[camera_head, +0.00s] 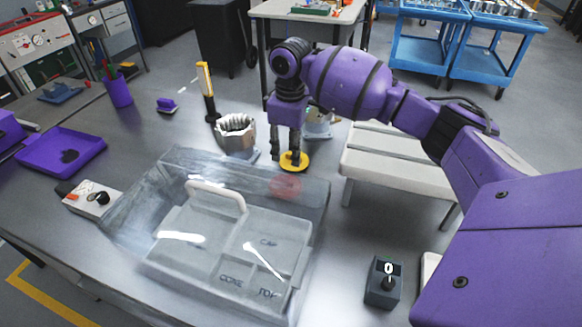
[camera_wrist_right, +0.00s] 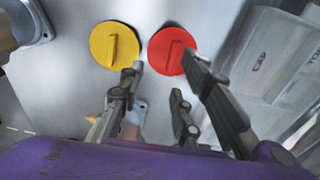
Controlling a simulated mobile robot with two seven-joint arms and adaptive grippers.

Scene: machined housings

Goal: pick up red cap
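The red cap (camera_wrist_right: 172,45) is a round disc with a raised bar grip, lying on the grey table in the right wrist view. In the head view the red cap (camera_head: 286,187) shows faintly through the clear box wall. A similar yellow cap (camera_wrist_right: 113,45) lies close beside it; it also shows in the head view (camera_head: 293,162). My right gripper (camera_head: 287,154) points down near the yellow cap. In the wrist view its open fingers (camera_wrist_right: 163,68) are spread, the right one overlapping the red cap's edge; contact cannot be told. My left gripper is not in view.
A clear box (camera_head: 140,205) with a grey compartment tray (camera_head: 185,225) and white handle stands in front of the gripper. A metal ring housing (camera_head: 237,133) stands left of the gripper. A small counter box (camera_head: 384,283) sits at front right. A purple tray (camera_head: 62,150) lies left.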

